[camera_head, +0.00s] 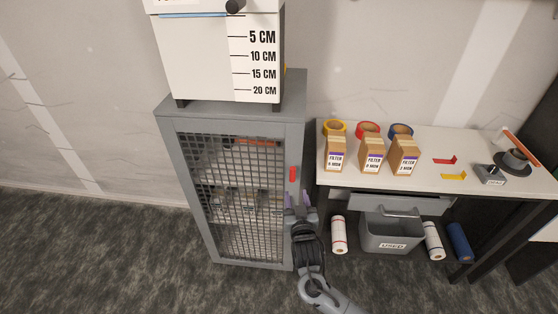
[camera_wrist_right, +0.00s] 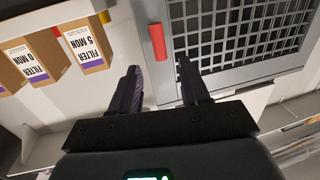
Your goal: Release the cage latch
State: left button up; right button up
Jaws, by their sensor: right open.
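The cage is a grey cabinet with a mesh door (camera_head: 243,200), standing left of centre in the head view; its mesh door (camera_wrist_right: 245,40) fills the upper right of the right wrist view. The latch is a red handle (camera_head: 292,174) on the right side of the door frame. In the right wrist view the red latch (camera_wrist_right: 157,42) lies ahead of the fingertips, between their lines. My right gripper (camera_head: 300,199) is open, just below the latch in the head view. Its two dark fingers (camera_wrist_right: 158,75) show apart and empty. My left gripper is not in view.
A white box with a centimetre scale (camera_head: 220,55) stands on the cabinet. To the right is a bench (camera_head: 425,185) with filter boxes (camera_head: 371,155), tape rolls, and a scale-like device (camera_head: 490,174). Under it are a grey "USED" bin (camera_head: 391,235) and paper rolls (camera_head: 338,235).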

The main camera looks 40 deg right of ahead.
aim_at(293, 171)
jog(key=w+d, duration=0.1)
jog(key=w, duration=0.1)
jog(key=w+d+r+b, duration=0.1)
jog(key=w+d, duration=0.1)
jog(key=w, duration=0.1)
jog(key=w+d+r, duration=0.1)
jog(key=w+d, duration=0.1)
jog(key=w, duration=0.1)
jog(key=shift+w+d+r, duration=0.1)
jog(key=shift+w+d, duration=0.05)
jog(key=shift+w, duration=0.1)
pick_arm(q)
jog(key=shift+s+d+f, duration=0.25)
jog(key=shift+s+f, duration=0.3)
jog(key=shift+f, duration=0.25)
pick_arm(e)
jog(key=shift+w+d, duration=0.35)
jog(key=shift+w, duration=0.15)
grip_shut()
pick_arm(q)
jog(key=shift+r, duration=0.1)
